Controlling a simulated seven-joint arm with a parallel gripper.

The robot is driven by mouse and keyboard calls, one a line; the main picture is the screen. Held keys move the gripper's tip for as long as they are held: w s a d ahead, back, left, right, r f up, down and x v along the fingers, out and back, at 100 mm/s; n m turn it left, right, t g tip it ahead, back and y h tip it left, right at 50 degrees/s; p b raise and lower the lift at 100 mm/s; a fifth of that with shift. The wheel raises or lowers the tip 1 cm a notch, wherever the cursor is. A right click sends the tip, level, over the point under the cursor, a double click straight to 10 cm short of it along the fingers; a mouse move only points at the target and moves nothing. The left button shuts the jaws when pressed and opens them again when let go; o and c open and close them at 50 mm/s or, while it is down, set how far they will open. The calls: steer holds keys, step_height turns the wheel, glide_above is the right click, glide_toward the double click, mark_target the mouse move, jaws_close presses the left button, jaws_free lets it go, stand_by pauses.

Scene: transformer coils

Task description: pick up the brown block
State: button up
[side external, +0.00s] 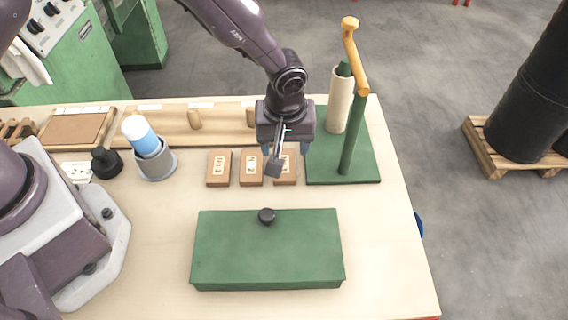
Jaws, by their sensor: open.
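Three brown blocks with pale labels lie in a row on the table: a left one (219,169), a middle one (250,169) and a right one (287,178). The label lettering is too small to read surely. My gripper (285,150) points down over the right block, with its fingers spread to either side and nothing between them. A dark part of my gripper hides some of the right block. I cannot tell how high the fingertips are above it.
A green lidded box (267,250) with a black knob lies in front. A green stand (352,140) with a yellow arm and a pale coil is to the right. A grey cup (157,164) holding a blue-and-white cylinder (141,136) and a black knob-shaped item (105,164) are left. A wooden rack (172,122) runs behind.

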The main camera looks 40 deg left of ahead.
mark_target(288, 177)
steer(key=f, duration=0.4)
steer(key=a+f, duration=0.1)
steer(key=f, duration=0.1)
steer(key=shift+w+f, duration=0.35)
steer(key=shift+d, duration=0.1)
steer(key=c, duration=0.7)
